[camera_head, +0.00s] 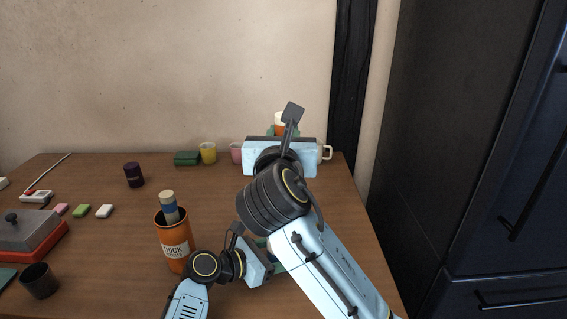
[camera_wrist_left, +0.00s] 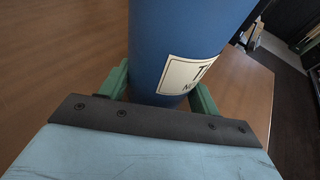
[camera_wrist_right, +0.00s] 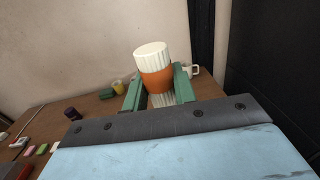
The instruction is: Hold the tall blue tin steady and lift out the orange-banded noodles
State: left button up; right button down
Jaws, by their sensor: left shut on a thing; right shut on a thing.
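The tall blue tin (camera_wrist_left: 185,45), with a cream label, stands between the green fingers of my left gripper (camera_wrist_left: 160,92), which is shut on it. In the head view the tin is almost wholly hidden behind my right arm. The orange-banded noodles (camera_wrist_right: 157,80) are a pale bundle with a wide orange band. My right gripper (camera_wrist_right: 158,90) is shut on them and holds them up in the air. In the head view the bundle (camera_head: 281,119) shows above my right wrist, high over the back of the table.
An orange tin (camera_head: 175,245) with blue-banded noodles (camera_head: 169,208) stands left of my left gripper. A black cup (camera_head: 39,281), a red-and-grey box (camera_head: 30,238), a dark purple jar (camera_head: 134,175) and small blocks lie left. A yellow cup (camera_head: 208,153) and a pink cup (camera_head: 236,152) stand behind.

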dwell(0.3)
pick_arm(q)
jog(key=o, duration=0.8)
jog(key=shift+o, duration=0.2)
